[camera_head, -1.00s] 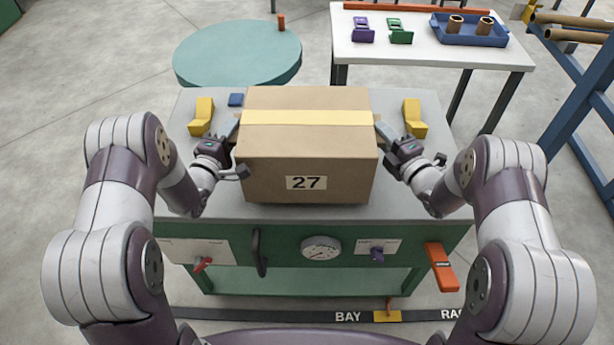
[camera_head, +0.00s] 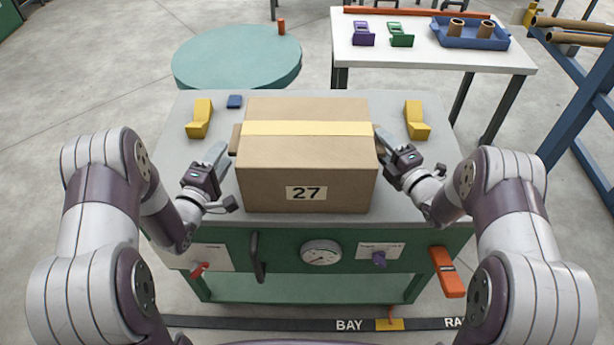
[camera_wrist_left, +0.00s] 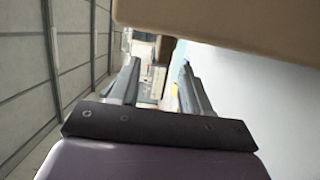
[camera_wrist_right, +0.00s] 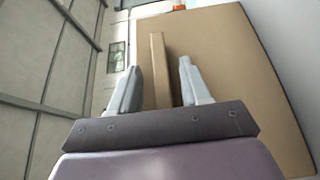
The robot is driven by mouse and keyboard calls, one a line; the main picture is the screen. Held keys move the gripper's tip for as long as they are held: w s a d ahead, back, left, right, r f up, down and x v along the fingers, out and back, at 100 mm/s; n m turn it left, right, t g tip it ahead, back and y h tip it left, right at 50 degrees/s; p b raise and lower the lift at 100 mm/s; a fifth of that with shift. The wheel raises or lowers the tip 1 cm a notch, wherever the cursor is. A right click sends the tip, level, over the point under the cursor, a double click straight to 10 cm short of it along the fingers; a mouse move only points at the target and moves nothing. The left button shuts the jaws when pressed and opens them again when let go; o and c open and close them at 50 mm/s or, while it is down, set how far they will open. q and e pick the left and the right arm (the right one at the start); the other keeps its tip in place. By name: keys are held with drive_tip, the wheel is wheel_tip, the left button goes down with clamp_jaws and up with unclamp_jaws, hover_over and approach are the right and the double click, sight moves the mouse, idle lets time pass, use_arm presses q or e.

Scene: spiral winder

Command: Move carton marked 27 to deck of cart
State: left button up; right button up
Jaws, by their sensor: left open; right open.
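The brown carton (camera_head: 306,185) has a yellow tape strip and a 27 label. It sits upright on the grey top (camera_head: 410,205) of a green wheel-less-looking unit (camera_head: 400,243); I cannot tell whether that is the cart. A tan grip tab juts from each side of the carton. My left gripper (camera_head: 217,155) is open and empty, left of the carton and apart from it. In the left wrist view the carton (camera_wrist_left: 240,25) shows above the fingers. My right gripper (camera_head: 384,140) is open at the right side, its fingers astride the right tab (camera_wrist_right: 160,70); contact is unclear.
Behind stand a round teal table (camera_head: 235,60) and a white table (camera_head: 430,60) with a blue tray (camera_head: 470,42). A blue rack (camera_head: 580,110) stands at the right.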

drive_tip(key=shift+s, duration=0.1)
use_arm(q)
drive_tip(key=v, duration=0.6)
drive_tip(key=shift+s, duration=0.15)
use_arm(e)
drive_tip(key=v, duration=1.2)
wheel_tip(320, 180, up, 3)
drive_tip(key=w+d+m+g+h+p, duration=0.2)
drive_tip(key=m+g+h+p, duration=0.25)
drive_tip(key=m+h, duration=0.4)
use_arm(q)
drive_tip(key=s+d+r+m+g+y+p, duration=0.1)
drive_tip(key=s+d+r+m+g+y, duration=0.1)
drive_tip(key=s+m+g, duration=0.5)
drive_tip(key=s+d+r+m+g+y+p, duration=0.1)
drive_tip(key=s+d+r+m+g+y, duration=0.2)
drive_tip(key=s+r+m+g, duration=0.2)
drive_tip(key=s+m+g, duration=0.3)
drive_tip(key=s+g, duration=0.1)
drive_tip(key=shift+s+r, duration=0.2)
use_arm(e)
drive_tip(key=s+a+r+m+g, duration=0.2)
drive_tip(key=s+m+g, duration=0.3)
drive_tip(key=s+m, duration=0.2)
drive_tip(key=s+a+r+m+g, duration=0.2)
drive_tip(key=s+m+g, duration=0.3)
drive_tip(key=s+m, duration=0.3)
drive_tip(key=s+a, duration=0.1)
drive_tip(key=s, duration=0.3)
drive_tip(key=shift+s+r, duration=0.2)
